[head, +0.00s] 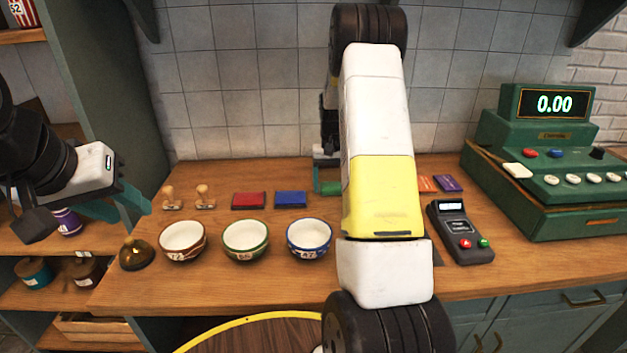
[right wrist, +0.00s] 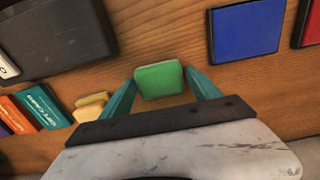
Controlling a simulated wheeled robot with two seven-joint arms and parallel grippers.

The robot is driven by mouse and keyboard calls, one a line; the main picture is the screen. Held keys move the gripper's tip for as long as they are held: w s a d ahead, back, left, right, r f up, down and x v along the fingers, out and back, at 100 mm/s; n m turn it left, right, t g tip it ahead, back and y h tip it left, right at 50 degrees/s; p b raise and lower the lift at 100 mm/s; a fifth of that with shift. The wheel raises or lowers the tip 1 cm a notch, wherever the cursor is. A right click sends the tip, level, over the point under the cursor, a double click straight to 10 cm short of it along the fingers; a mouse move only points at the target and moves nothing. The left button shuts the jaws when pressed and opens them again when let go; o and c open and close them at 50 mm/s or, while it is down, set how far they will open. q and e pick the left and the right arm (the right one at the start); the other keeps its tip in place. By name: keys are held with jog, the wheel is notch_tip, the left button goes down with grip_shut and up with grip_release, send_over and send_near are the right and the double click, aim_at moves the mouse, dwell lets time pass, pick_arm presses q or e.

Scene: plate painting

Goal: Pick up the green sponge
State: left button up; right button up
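The green sponge (right wrist: 159,80) lies on the wooden counter in the right wrist view, between the two teal fingers of my right gripper (right wrist: 160,84). The fingers are apart, one on each side of it, with narrow gaps showing. In the head view my right arm hides much of this spot; a bit of green (head: 328,187) shows below my right gripper (head: 327,166). My left gripper (head: 122,208) is at the left, near the counter's left edge, with its teal fingers apart and nothing seen between them.
A yellow sponge (right wrist: 91,106) lies close beside my right gripper. Blue (head: 290,198) and red (head: 249,200) pads, two stamps (head: 204,196), and bowls (head: 246,239) stand to the left. A card reader (head: 461,232) and a green cash register (head: 545,165) stand to the right.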

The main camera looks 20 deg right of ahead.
aim_at(331, 185)
jog(key=c, duration=1.1)
notch_tip(331, 185, up, 10)
